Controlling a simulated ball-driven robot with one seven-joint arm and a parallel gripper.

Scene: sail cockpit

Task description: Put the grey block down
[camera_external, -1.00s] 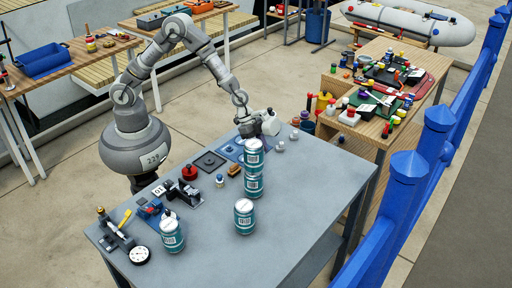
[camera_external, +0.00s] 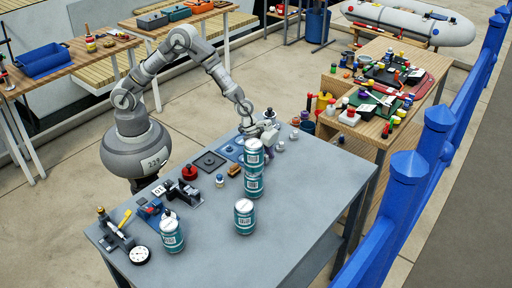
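My gripper (camera_external: 268,139) is low over the far edge of the grey table (camera_external: 290,215), behind the stacked teal cans. Its fingers are small and partly hidden, so I cannot tell whether they are open or shut. I cannot pick out a grey block for certain, in the gripper or on the table. A flat dark grey square plate (camera_external: 209,162) lies on the table left of the gripper. A blue plate (camera_external: 229,151) lies between that plate and the gripper.
Two stacked teal cans (camera_external: 254,167) stand just in front of my gripper. Single teal cans stand nearer (camera_external: 244,217) and at the left (camera_external: 171,235). A red round item (camera_external: 190,172) and a dial gauge (camera_external: 140,255) are also there. The table's right front is clear.

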